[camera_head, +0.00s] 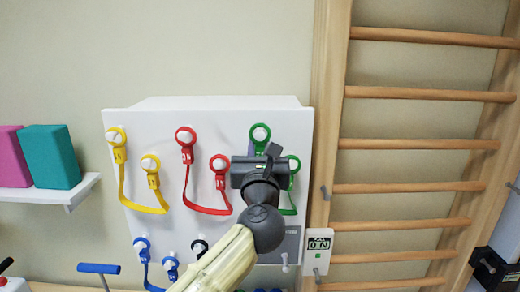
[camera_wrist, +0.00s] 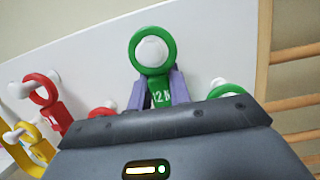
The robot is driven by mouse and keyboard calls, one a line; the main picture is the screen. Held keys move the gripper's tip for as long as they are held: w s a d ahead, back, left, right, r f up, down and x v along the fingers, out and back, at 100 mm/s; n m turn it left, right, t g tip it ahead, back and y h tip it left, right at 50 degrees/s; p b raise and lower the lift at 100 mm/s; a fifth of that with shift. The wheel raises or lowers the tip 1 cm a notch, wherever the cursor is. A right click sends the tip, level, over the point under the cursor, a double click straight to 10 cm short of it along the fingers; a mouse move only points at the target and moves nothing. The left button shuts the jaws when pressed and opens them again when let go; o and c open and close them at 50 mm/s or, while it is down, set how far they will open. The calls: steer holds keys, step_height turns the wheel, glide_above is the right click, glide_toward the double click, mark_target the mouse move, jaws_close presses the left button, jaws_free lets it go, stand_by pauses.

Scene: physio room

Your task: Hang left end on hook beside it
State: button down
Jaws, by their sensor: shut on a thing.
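The green band hangs at the right of the white board (camera_head: 230,112). Its left end, a green ring (camera_head: 260,133) with a printed tab, is held by my gripper (camera_head: 261,152); the ring also shows in the wrist view (camera_wrist: 135,50). My gripper is shut on the tab just below the ring, a purple-grey finger on each side. A white hook tip (camera_wrist: 152,50) shows inside the ring; I cannot tell how far the ring is over it. The band's right end (camera_head: 293,160) is around a lower hook to the right. My wrist hides part of the band.
A yellow band (camera_head: 146,209) and a red band (camera_head: 207,211) hang to the left. Blue ends (camera_head: 142,245) and a black end (camera_head: 199,246) are below. Wooden wall bars (camera_head: 420,143) stand close at right; a shelf (camera_head: 45,193) with blocks is at left.

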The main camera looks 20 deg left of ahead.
steer(key=shift+f+b, duration=0.3)
steer(key=shift+b, duration=0.05)
stand_by(0.4)
steer(key=c, duration=1.1)
jaws_free()
steer(key=shift+o, duration=0.2)
steer(key=r+b+v, duration=0.1)
steer(key=v, duration=0.6)
steer(key=shift+s+d+r, duration=0.15)
steer(key=shift+s+r, duration=0.15)
steer(key=shift+s, duration=0.3)
